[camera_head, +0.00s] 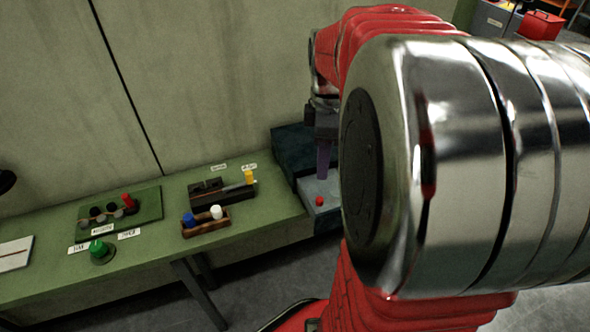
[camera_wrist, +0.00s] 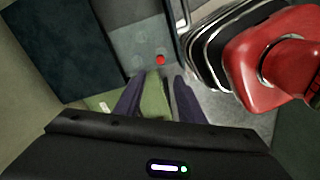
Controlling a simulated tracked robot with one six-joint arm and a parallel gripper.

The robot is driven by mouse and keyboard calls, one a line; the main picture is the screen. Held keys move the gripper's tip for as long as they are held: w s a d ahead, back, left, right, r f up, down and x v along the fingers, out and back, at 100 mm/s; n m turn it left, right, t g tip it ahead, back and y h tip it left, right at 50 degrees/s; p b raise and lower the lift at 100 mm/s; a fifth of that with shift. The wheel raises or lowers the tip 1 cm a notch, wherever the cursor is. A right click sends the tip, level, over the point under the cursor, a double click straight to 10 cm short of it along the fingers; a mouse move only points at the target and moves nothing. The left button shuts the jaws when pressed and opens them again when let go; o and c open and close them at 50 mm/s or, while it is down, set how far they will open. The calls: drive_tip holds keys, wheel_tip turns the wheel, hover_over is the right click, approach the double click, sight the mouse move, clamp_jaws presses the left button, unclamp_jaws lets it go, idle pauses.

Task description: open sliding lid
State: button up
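A dark teal box (camera_head: 293,147) stands at the right end of the green bench. Beside it is a lighter grey-blue panel (camera_head: 326,187) with a small red knob (camera_head: 320,201); I take this panel as the sliding lid, but cannot tell how far it is open. In the wrist view the red knob (camera_wrist: 160,59) sits on the pale panel (camera_wrist: 143,43), next to the dark box (camera_wrist: 62,45). My gripper (camera_wrist: 157,78) is open and empty, its two purple fingers apart and pointing towards the knob. In the head view my gripper (camera_head: 323,172) is above the panel, partly hidden by my arm.
The green bench (camera_head: 262,214) holds a brown tray (camera_head: 207,229) with blue and white pegs, a dark block with a yellow peg (camera_head: 249,177), a board with a red peg (camera_head: 128,203), and a green button (camera_head: 98,248). A wall stands close behind.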

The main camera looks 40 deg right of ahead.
sight(319, 199)
wheel_tip(319, 199, down, 13)
drive_tip(key=shift+r, duration=0.1)
idle(0.4)
clamp_jaws()
idle(0.4)
